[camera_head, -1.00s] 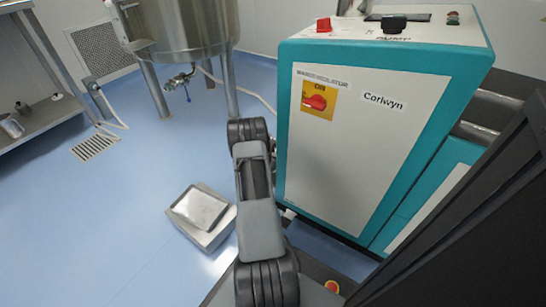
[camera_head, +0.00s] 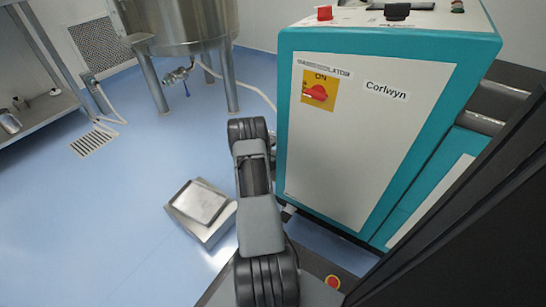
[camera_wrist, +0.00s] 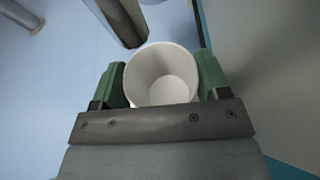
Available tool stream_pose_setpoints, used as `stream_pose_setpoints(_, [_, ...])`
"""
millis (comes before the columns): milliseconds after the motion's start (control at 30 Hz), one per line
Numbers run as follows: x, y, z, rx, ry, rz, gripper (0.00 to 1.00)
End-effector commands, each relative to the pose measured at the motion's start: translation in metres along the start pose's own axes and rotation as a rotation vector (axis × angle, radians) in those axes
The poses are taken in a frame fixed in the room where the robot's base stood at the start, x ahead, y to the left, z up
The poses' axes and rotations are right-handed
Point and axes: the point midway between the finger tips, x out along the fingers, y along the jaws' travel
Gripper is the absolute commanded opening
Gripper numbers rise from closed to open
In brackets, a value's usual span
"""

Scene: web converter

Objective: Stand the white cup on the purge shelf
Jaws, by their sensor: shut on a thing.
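The white cup (camera_wrist: 162,76) is in the wrist view, between the two green fingers of my gripper (camera_wrist: 161,84). The fingers are shut on it from its left and right sides. I look into its open mouth, and its inside looks empty. In the head view my arm hides the gripper and the cup. I cannot pick out the purge shelf with certainty in any view.
A teal and white cabinet (camera_head: 365,140) with a red switch stands close on the right. A steel tank (camera_head: 185,22) on legs stands behind. A low box with a steel top (camera_head: 200,203) is on the blue floor (camera_head: 130,190). A steel bench (camera_head: 50,110) is at far left.

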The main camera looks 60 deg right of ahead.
Motion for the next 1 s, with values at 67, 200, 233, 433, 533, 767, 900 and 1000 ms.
stream_pose_setpoints(67, [0.0006, 0.0001, -0.0013, 0.000, 0.000, 0.000, 0.46])
stream_pose_setpoints(200, [0.0017, 0.0001, -0.0038, 0.000, 0.000, 0.000, 0.46])
stream_pose_setpoints(233, [0.0019, 0.0001, -0.0044, 0.000, 0.000, 0.000, 0.46])
stream_pose_setpoints(433, [0.0035, -0.0001, -0.0086, -0.001, 0.001, 0.000, 0.46])
stream_pose_setpoints(533, [0.0034, -0.0001, -0.0082, 0.000, 0.000, 0.000, 0.78])
stream_pose_setpoints(767, [0.0034, -0.0001, -0.0081, 0.000, 0.000, 0.000, 0.99])
stream_pose_setpoints(900, [0.0034, -0.0001, -0.0080, 0.000, 0.000, 0.000, 0.99])
stream_pose_setpoints(1000, [0.0023, 0.0000, -0.0078, 0.000, 0.000, 0.000, 0.99])
